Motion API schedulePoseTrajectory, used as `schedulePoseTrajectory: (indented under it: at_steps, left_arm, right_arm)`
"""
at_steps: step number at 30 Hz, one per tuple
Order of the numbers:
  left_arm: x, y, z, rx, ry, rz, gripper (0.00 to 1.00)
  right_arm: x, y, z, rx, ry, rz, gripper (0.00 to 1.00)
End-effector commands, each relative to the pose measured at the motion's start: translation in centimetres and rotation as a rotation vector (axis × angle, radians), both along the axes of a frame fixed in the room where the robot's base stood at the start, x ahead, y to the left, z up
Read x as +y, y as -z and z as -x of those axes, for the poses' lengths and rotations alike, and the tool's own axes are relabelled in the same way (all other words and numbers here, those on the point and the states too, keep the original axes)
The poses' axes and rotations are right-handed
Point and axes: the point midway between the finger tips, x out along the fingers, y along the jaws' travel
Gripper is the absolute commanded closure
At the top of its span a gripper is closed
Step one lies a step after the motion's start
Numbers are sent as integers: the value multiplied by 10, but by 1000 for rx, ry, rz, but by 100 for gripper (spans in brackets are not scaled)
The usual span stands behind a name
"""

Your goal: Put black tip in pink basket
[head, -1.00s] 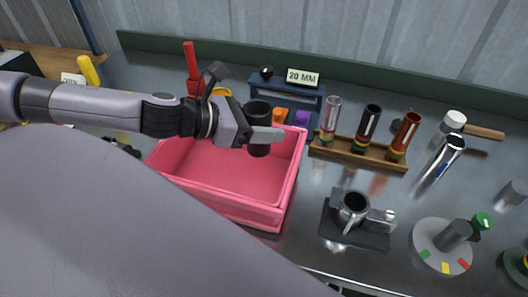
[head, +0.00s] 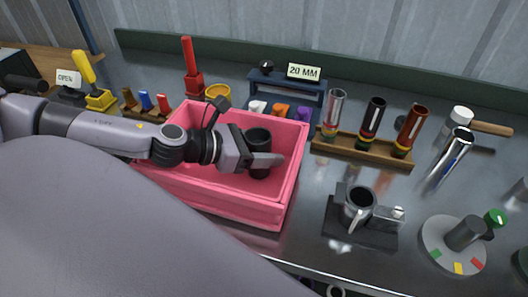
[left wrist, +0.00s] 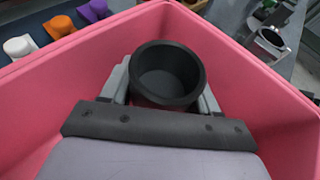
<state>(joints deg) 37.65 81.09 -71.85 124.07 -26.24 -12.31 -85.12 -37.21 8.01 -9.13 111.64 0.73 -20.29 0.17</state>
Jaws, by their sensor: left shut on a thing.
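The black tip (head: 258,140) is a short dark hollow cylinder, held upright with its open end up. My left gripper (head: 262,160) is shut on it, inside the walls of the pink basket (head: 225,205). In the left wrist view the black tip (left wrist: 167,74) sits between the two fingers of the left gripper (left wrist: 165,95), with the basket walls (left wrist: 60,75) around it. Whether the tip touches the basket floor is hidden. My right gripper is not in view.
A wooden rack (head: 360,152) with several tubes stands right of the basket. A blue stand (head: 287,90) with a 20 MM sign (head: 304,72) is behind it. A clamp fixture (head: 360,215) and a round dial (head: 453,246) are at the right. Small coloured pieces stand behind the basket.

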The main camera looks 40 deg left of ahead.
Motion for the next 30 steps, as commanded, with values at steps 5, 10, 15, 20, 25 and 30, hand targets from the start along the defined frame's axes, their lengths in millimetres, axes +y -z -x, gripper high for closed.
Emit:
schedulePoseTrajectory:
  at_steps: [5,10,15,20,25,30]
  left_arm:
    - [0,-2,0,-2,0,0,75]
    - [0,4,0,-1,0,0,75]
    - [0,2,0,0,0,0,29]
    - [0,2,0,0,0,0,29]
    - [3,-1,2,0,-2,-1,29]
    - [11,-4,14,0,-1,-2,29]
  right_arm:
    - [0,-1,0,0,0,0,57]
    - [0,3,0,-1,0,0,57]
    - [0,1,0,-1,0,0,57]
    - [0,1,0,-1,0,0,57]
    - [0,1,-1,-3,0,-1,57]
    - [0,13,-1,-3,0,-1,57]
